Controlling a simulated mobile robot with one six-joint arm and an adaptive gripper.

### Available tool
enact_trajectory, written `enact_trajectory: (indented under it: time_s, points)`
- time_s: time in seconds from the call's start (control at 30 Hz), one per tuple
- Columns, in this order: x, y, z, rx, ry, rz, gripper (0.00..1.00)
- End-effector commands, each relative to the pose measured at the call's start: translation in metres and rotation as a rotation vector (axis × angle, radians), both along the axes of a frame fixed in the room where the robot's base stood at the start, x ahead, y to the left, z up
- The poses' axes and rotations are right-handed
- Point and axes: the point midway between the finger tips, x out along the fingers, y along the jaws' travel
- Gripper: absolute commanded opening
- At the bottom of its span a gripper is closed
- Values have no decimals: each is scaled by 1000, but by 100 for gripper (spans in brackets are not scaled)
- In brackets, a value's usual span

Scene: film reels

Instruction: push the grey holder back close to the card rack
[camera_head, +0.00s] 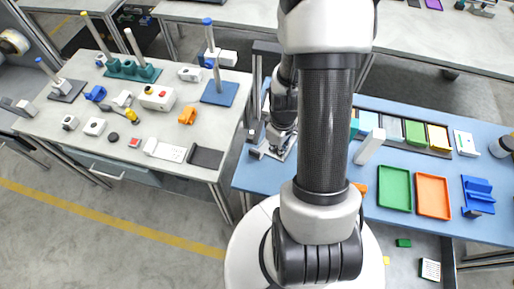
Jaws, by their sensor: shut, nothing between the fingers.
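The card rack (436,152) is a dark strip with several coloured cards, on the blue bench right of my arm. Its left end lies close to my arm. My gripper (278,139) is small in view, left of my arm link, low over the left part of the blue bench. Its fingers are shut and hold nothing. A grey metallic piece (268,153) lies at the fingertips and may be the grey holder; I cannot tell whether they touch. A pale upright block (369,147) stands in front of the rack's left end. My arm hides the bench between.
A green tray (394,189) and an orange tray (433,196) lie in front of the rack. A blue stand (478,194) is at the right. Another bench (60,113) with fixtures stands at the left. A dark post (256,88) rises behind my gripper.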

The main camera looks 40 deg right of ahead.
Motion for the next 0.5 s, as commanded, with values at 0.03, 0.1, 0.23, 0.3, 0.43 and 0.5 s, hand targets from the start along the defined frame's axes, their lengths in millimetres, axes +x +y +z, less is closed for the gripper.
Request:
enact_trajectory:
  time_s: [0.03, 0.1, 0.23, 0.3, 0.43, 0.5]
  points:
    - [-1, 0, -6, 2, 3, 1, 0]
    - [-1, 1, -16, 2, 3, 1, 0]
    - [-1, 1, -42, 4, 5, 1, 0]
    - [-1, 1, -58, 3, 5, 1, 0]
    - [-1, 1, -86, 4, 5, 0, 0]
    - [-1, 1, -100, 3, 5, 0, 0]
